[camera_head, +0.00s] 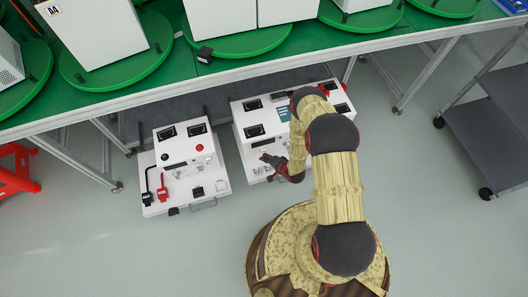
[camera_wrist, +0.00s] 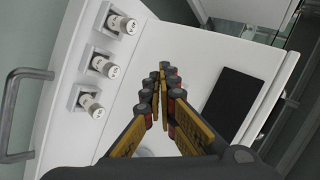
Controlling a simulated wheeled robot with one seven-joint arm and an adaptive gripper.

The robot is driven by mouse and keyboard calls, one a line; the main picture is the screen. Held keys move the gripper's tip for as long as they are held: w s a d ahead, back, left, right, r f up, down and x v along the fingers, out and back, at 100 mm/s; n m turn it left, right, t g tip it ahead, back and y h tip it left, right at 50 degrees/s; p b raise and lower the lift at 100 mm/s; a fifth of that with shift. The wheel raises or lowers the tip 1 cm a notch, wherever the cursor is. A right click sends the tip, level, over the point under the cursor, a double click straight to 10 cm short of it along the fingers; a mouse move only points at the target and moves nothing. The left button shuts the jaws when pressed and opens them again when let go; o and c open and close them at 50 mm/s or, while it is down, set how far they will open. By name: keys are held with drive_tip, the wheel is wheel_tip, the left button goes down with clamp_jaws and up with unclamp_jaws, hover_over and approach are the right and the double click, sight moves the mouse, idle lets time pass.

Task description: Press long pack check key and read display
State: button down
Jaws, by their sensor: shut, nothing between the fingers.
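The white instrument (camera_head: 247,141) on the right under the bench has dark gauges and a lit blue-white display (camera_head: 284,113), too small to read. My arm covers part of its front. My gripper (camera_head: 266,159) is over this front, fingers together and empty. In the wrist view my gripper (camera_wrist: 163,73) points at a white panel (camera_wrist: 185,45). Three white round labelled controls in square mounts, the upper (camera_wrist: 122,23), middle (camera_wrist: 106,67) and lower (camera_wrist: 91,104), lie left of the fingertips, apart from them. I cannot tell which is the long pack check key, and a spot under the fingers is hidden.
A second white instrument (camera_head: 186,152) with two dark gauges and red and black leads stands to the left. The green bench (camera_head: 150,76) with turntables runs above. A grey cart (camera_head: 490,125) is at the right. A dark rectangular plate (camera_wrist: 233,100) lies right of my fingers.

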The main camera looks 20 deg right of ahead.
drive_tip(key=shift+w, duration=0.75)
idle(0.9)
drive_tip(key=shift+s, duration=0.95)
drive_tip(key=s+p, duration=0.1)
drive_tip(key=s, duration=0.4)
idle(1.0)
